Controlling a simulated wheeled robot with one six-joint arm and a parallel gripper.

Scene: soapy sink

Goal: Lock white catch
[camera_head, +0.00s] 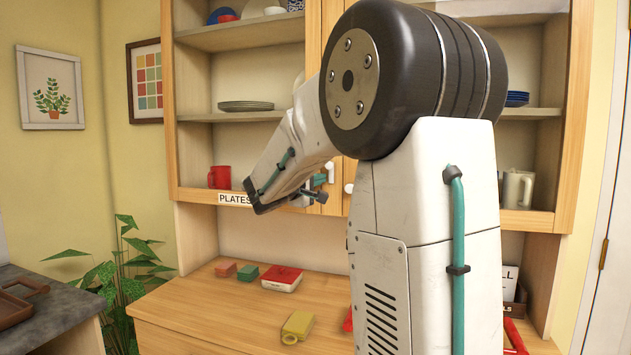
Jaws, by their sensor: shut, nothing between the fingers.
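A small white fitting (330,172), which looks like the catch, shows on the wooden cabinet door frame just beyond my gripper. My arm hides part of it, so I cannot tell its position. A round white knob (349,188) shows to its right, beside my arm. My gripper (320,193) is shut and empty in front of the cabinet's lower edge, close to the fitting. I cannot tell whether it touches the fitting.
The wooden cabinet (185,150) has open shelves with plates (246,106), a red mug (219,177) and a pale pitcher (517,189). Below, the counter (215,310) holds a red box (282,278), small blocks and a yellow item (297,327). My arm blocks the middle.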

